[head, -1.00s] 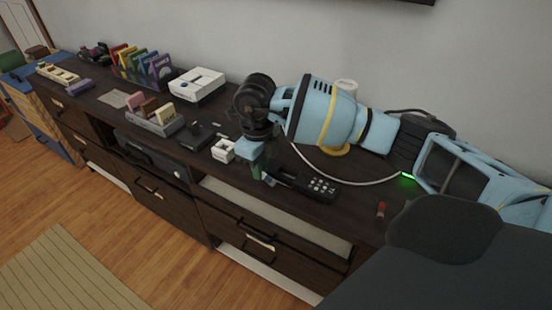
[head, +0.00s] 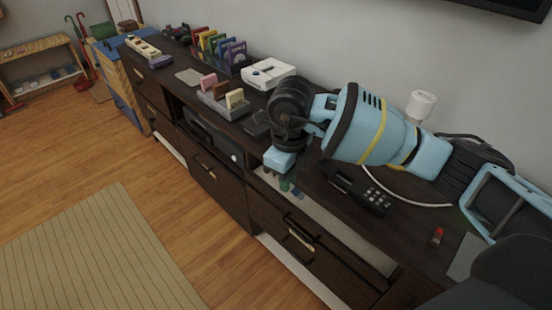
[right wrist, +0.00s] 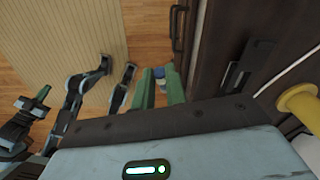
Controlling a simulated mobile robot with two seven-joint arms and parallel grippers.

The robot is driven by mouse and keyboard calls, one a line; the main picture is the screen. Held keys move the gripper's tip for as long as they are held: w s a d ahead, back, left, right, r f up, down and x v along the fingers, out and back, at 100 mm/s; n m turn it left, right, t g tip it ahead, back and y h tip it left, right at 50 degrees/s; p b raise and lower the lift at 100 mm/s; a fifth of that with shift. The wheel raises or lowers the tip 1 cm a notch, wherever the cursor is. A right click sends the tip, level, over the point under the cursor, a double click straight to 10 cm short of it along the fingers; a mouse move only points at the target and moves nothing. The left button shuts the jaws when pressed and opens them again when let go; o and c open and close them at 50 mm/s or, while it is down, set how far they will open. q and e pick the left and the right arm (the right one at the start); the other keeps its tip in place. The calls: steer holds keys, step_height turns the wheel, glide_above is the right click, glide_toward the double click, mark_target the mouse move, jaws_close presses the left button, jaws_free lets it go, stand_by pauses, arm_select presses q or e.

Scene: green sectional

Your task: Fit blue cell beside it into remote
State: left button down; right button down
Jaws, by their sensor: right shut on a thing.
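The black remote (head: 366,190) lies on the dark dresser top, keypad toward the right, with an open slot in its left part. It also shows in the right wrist view (right wrist: 247,66). My right gripper (head: 291,188) is left of the remote, out over the dresser's front edge. Its green fingers are shut on the blue cell (right wrist: 158,73), whose end shows between the fingertips. My left gripper (right wrist: 42,93) shows only as a green tip at the left of the right wrist view; its jaws are unclear.
A red cell (head: 437,236) stands on the dresser (head: 405,240) right of the remote. A white cable (head: 400,198) runs behind the remote. A sorter (head: 222,105) and white box (head: 268,73) stand further left. The floor in front is clear, with a striped rug (head: 100,260).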

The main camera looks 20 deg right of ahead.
steer(key=n, duration=0.2)
steer(key=s+r+n, duration=0.1)
steer(key=n, duration=0.1)
steer(key=shift+d, duration=0.2)
steer(key=n, duration=0.3)
steer(key=s+n, duration=0.1)
steer(key=shift+d+r, duration=0.15)
steer(key=shift+r, duration=0.2)
steer(key=s+r+n, duration=0.1)
steer(key=s+n, duration=0.2)
steer(key=n, duration=0.7)
steer(key=s+d+r+n, duration=0.1)
steer(key=s+r+n, duration=0.1)
steer(key=n, duration=0.9)
steer(key=shift+s+d, duration=0.2)
steer(key=shift+s, duration=0.35)
steer(key=shift+w, duration=0.1)
